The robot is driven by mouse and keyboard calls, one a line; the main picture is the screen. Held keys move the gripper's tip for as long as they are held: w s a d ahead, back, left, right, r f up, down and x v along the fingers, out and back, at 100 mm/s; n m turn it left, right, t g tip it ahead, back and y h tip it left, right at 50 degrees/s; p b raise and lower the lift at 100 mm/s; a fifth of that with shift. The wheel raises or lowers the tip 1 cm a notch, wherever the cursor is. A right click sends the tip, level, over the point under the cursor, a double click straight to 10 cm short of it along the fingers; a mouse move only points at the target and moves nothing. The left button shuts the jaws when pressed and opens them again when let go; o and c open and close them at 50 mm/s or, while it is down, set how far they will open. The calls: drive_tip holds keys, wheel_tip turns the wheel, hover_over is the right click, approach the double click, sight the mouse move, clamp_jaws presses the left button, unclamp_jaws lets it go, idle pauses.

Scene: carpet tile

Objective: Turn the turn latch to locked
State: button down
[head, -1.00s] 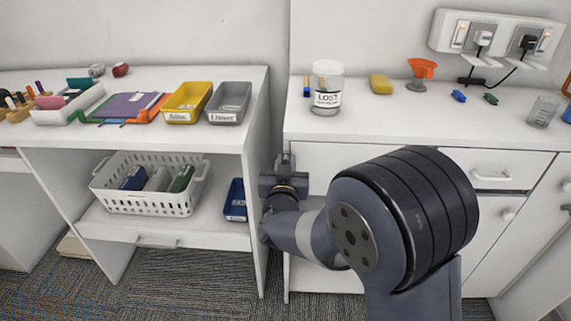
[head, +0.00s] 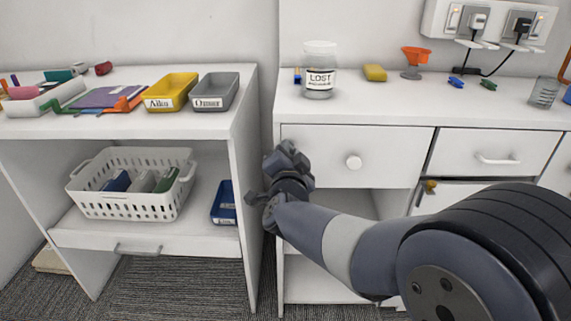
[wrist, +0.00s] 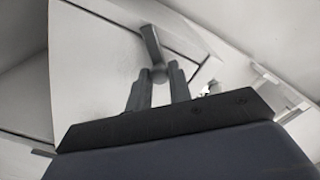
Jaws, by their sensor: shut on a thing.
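The turn latch (wrist: 151,42) shows in the wrist view as a dark grey lever on a round hub, against a pale cabinet panel. The lever stands tilted, its free end up and slightly left. My gripper (wrist: 158,80) is shut on the latch, with one finger on each side at the hub. In the head view my gripper (head: 287,158) is at the left edge of the right cabinet, beside the upper drawer. There I cannot tell the latch apart from the dark gripper.
The left bench's side panel (head: 246,170) is close to my gripper. A white basket (head: 130,200) and blue tray (head: 224,205) are on its shelf.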

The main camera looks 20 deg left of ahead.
drive_tip(key=f+m+b, duration=0.1)
drive_tip(key=m+b, duration=0.1)
drive_tip(key=f+m+b, duration=0.1)
drive_tip(key=m+b, duration=0.2)
drive_tip(key=d+m+b, duration=0.1)
drive_tip(key=m+b, duration=0.1)
drive_tip(key=b, duration=0.1)
drive_tip(key=shift+w+f+m, duration=0.15)
drive_tip(key=shift+f+m, duration=0.25)
idle(0.3)
drive_tip(key=c, duration=1.3)
unclamp_jaws()
drive_tip(key=p+v, duration=0.2)
drive_tip(key=v, duration=0.9)
